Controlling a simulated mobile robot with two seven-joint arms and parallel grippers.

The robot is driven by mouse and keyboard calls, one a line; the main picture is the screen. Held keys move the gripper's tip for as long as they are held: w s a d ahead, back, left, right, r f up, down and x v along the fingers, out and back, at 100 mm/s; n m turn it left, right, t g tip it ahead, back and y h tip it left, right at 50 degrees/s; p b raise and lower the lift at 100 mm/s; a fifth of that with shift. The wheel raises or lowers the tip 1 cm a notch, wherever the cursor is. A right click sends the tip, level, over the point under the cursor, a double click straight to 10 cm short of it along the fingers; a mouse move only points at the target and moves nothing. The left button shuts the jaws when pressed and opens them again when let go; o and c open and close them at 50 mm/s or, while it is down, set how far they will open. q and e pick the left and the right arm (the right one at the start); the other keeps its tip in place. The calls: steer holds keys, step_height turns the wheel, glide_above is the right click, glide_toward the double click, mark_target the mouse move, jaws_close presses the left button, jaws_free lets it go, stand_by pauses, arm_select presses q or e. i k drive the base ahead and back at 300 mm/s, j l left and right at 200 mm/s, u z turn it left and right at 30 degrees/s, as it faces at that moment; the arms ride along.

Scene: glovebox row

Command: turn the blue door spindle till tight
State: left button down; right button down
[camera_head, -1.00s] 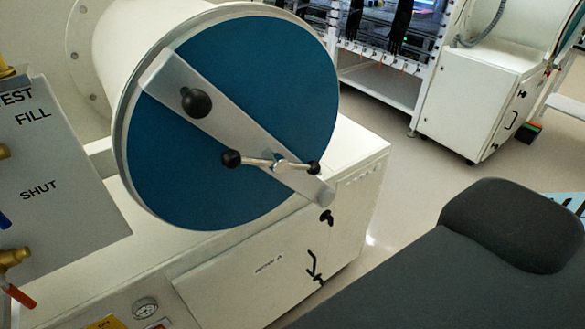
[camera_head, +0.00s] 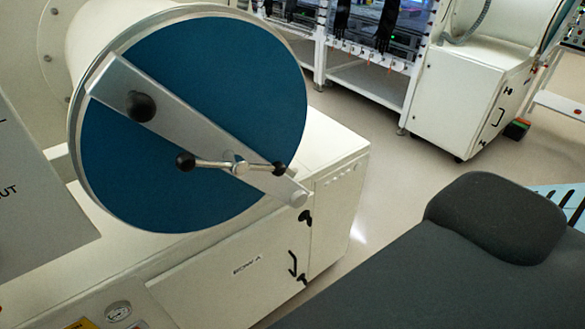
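The blue round door (camera_head: 225,85) closes the end of a white cylinder on the left. A grey bar (camera_head: 190,130) lies diagonally across its face, with a black knob (camera_head: 140,106) near its upper left end. The spindle (camera_head: 238,167) sits on the lower part of the bar. Its metal cross handle lies nearly level, with a black ball at the left end (camera_head: 186,161) and another at the right end (camera_head: 279,168). Neither gripper shows in the head view, and nothing touches the spindle handle.
A white cabinet (camera_head: 250,262) with black latches stands under the door. A grey panel (camera_head: 40,205) is at the left edge. A dark grey padded surface (camera_head: 420,275) fills the lower right. Open floor (camera_head: 390,170) leads to white equipment (camera_head: 465,100) behind.

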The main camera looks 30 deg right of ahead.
mark_target(185, 162)
steer(key=k+l, duration=0.15)
steer(key=l, duration=0.25)
steer(key=k+l+u, duration=0.1)
steer(key=l, duration=0.25)
steer(key=k+l, duration=0.15)
steer(key=l, duration=0.25)
steer(key=k+l, duration=0.15)
steer(key=l, duration=0.2)
steer(key=u, duration=0.05)
